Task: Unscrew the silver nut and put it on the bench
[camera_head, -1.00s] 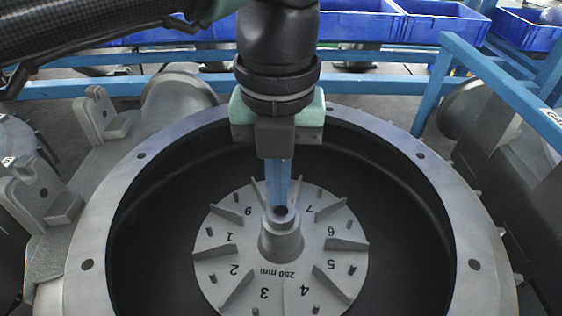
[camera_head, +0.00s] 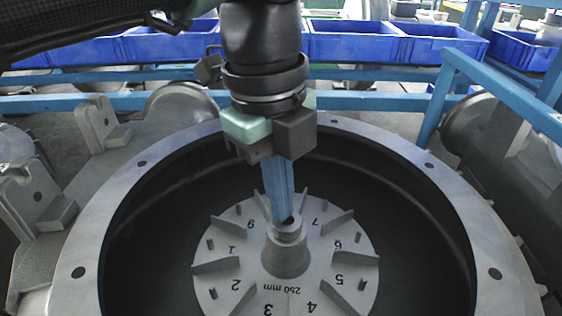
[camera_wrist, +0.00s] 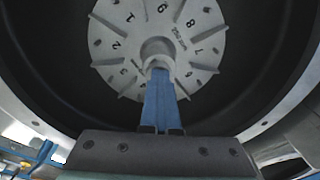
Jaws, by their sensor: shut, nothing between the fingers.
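The impeller (camera_head: 225,290) is a grey disc with radial fins and printed numbers, with a raised hub (camera_head: 287,258) at its centre. A silver ringed piece (camera_head: 288,237) tops the hub; it is small and partly hidden, so I cannot clearly tell the nut's outline. My gripper (camera_head: 285,214) points down with its blue fingers closed together, tips right at the hub's top. A dark hole shows beside the tips. In the wrist view, the closed fingers (camera_wrist: 158,78) overlap the near side of the hub (camera_wrist: 157,48). Nothing shows between them, and contact cannot be told.
The round blower housing (camera_head: 90,240) surrounds the impeller with a raised, bolt-holed rim. Grey castings (camera_head: 45,205) stand at left. A blue rail (camera_head: 375,101) and blue bins (camera_head: 345,42) lie behind. Room inside the housing is open around the hub.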

